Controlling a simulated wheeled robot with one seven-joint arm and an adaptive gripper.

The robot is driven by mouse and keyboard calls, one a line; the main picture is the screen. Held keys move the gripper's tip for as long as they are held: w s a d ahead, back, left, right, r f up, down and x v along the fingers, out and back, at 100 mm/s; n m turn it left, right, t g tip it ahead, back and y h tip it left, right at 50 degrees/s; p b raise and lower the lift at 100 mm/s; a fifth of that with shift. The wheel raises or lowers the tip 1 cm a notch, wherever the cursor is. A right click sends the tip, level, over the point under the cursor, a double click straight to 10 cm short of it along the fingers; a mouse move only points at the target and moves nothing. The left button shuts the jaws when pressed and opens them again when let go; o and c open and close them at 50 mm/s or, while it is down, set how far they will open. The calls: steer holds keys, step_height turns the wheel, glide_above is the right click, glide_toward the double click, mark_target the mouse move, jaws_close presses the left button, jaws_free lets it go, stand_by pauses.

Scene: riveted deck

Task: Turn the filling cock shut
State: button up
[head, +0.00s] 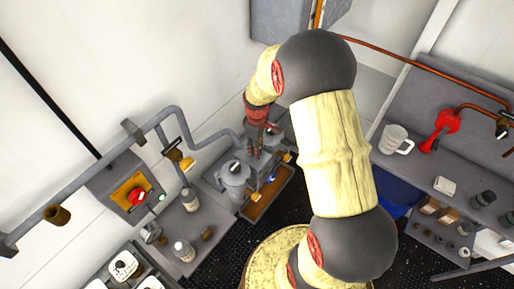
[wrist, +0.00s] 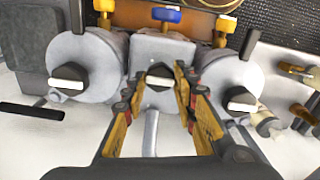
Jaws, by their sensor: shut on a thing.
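In the wrist view my gripper (wrist: 157,82) has its two fingers on either side of a small black cock with a white bar handle (wrist: 160,80). The cock sits on the front of a grey block between two round grey housings, and the bar lies roughly level. I take this to be the filling cock; no label shows. Similar handles sit on the left housing (wrist: 68,79) and the right housing (wrist: 241,104), clear of the fingers. In the head view my gripper (head: 256,130) reaches down behind the grey vessel group; the cock is hidden there.
A blue-handled valve (wrist: 167,15) stands behind the block, with brass fittings beside it. A brown tray (head: 268,198) lies before the grey vessel (head: 234,176). A red-knobbed switch box (head: 132,192) and bottles are at left. A shelf with a white mug (head: 394,138) is at right.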

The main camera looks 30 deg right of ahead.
steer(key=shift+m, duration=0.3)
steer(key=shift+c, duration=0.3)
steer(key=m, duration=0.3)
steer(key=shift+m, duration=0.4)
steer(key=m, duration=0.4)
steer(key=shift+m+b, duration=0.3)
steer(key=shift+b, duration=0.05)
steer(key=m, duration=0.4)
steer(key=shift+m, duration=2.4)
steer(key=o, duration=1.1)
steer(key=shift+c, duration=0.2)
steer(key=shift+o, duration=0.4)
